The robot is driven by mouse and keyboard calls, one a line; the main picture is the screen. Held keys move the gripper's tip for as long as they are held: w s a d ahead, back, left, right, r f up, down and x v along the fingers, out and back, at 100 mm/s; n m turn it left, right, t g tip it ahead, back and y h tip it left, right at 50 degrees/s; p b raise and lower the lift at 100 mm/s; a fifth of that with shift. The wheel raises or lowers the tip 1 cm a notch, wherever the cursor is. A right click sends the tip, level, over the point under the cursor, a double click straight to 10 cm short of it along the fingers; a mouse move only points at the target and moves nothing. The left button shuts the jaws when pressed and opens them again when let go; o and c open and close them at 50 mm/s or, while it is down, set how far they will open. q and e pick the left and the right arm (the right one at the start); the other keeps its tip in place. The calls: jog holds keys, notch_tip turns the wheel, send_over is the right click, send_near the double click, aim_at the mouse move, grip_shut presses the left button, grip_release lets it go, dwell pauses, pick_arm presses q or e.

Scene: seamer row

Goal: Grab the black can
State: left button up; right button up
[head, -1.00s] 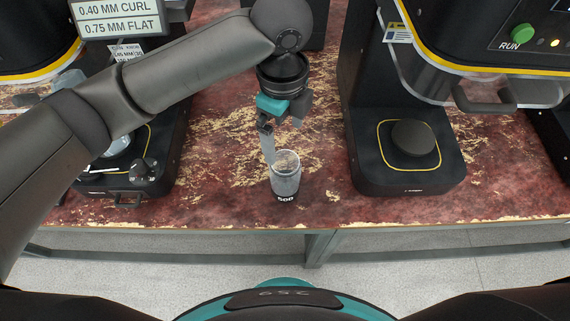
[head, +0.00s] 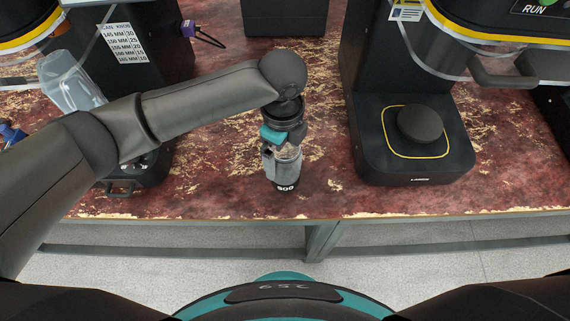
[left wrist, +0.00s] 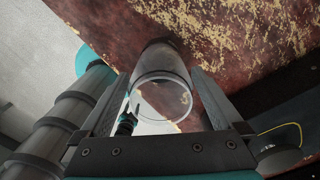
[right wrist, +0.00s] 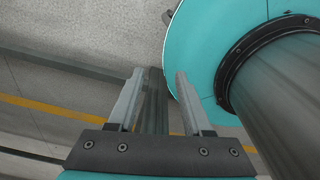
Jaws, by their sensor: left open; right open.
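A clear, greyish can with a black bottom band marked 500 (head: 284,184) stands upright near the front edge of the red marbled counter. My left gripper (head: 281,152) is at the can's upper part, reaching down from above and behind. In the left wrist view the can (left wrist: 160,62) lies between the two open fingers (left wrist: 159,80), with no clear contact on either side. The gripper hides part of the can in the head view. My right gripper (right wrist: 160,78) is open and empty, over the floor in the right wrist view.
A black machine base (head: 412,170) with a round black pad (head: 420,123) stands right of the can. Another machine (head: 140,60) stands at left, with a clear container (head: 72,82) beside it, partly behind my arm. The counter's front edge (head: 390,215) is close to the can.

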pick_arm(q)
notch_tip(320, 180, down, 2)
jog(key=shift+f+b, duration=0.25)
jog(key=shift+b, duration=0.05)
jog(key=c, duration=1.1)
pick_arm(e)
jog(key=shift+w+d+f, duration=0.25)
jog(key=shift+w+f, duration=0.15)
